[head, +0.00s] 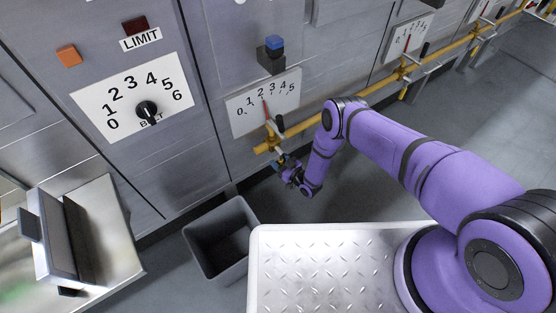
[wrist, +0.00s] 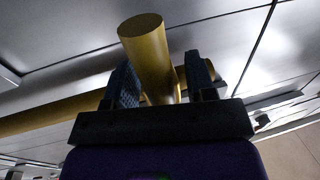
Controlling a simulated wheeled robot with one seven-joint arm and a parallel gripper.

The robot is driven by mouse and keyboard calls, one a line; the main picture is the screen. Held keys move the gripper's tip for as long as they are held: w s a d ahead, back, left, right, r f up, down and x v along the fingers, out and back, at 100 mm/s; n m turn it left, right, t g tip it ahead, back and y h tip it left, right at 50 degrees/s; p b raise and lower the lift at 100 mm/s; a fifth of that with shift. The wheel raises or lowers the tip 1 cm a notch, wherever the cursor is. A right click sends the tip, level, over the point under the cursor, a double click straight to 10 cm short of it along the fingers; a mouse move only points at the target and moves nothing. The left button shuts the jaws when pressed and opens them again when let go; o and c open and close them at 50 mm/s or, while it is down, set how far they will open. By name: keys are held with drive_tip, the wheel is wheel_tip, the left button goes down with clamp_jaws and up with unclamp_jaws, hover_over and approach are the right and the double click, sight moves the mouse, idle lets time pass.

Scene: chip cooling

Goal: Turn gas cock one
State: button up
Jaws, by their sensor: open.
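My gripper (head: 279,163) is just below the pipe end and the cock, pointing up toward the panel.
A grey bin (head: 222,238) stands on the floor below left of my gripper. A black knob (head: 147,111) on a 0-to-6 dial is at the upper left. A metal tray (head: 95,235) is at the lower left. More cocks (head: 404,78) follow along the pipe to the right.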

drive_tip(key=shift+w+a, duration=0.2)
drive_tip(key=shift+a, duration=0.05)
clamp_jaws()
